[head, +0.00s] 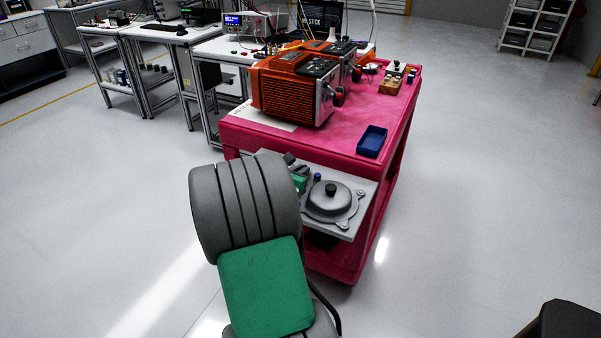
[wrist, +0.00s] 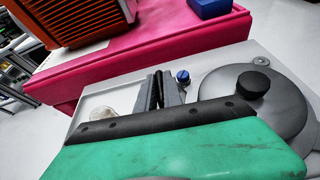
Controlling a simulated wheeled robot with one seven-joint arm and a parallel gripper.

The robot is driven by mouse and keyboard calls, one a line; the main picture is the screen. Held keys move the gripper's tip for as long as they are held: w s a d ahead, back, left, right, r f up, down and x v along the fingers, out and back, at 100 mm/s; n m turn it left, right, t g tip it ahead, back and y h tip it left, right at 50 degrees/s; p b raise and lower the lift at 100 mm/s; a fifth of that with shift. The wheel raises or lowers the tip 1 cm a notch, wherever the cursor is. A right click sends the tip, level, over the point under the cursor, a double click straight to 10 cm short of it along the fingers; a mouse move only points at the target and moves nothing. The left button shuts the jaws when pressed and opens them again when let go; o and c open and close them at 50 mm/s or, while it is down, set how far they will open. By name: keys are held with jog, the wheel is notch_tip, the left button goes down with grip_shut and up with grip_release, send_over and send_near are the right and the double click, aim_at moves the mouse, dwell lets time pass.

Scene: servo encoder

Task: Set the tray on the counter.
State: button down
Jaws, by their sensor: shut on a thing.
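The light grey tray (head: 352,226) carries a round grey lidded part with a black knob (head: 331,189) and a small blue-topped piece (head: 317,177). It also shows in the wrist view (wrist: 98,98). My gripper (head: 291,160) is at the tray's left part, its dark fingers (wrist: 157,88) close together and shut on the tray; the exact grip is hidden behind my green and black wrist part. The tray is in front of the near end of the pink cart top (head: 352,135), which I take as the counter. I cannot tell whether they touch.
An orange machine (head: 290,88) stands on the left of the cart top, and a blue bin (head: 372,141) near its right edge. Small blocks (head: 390,85) are farther back. Bare pink surface lies between machine and bin. Workbenches (head: 165,35) stand behind left; open floor lies right.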

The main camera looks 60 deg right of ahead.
jog(key=c, duration=1.9)
grip_release()
jog(key=shift+f, duration=0.1)
jog(key=o, duration=0.4)
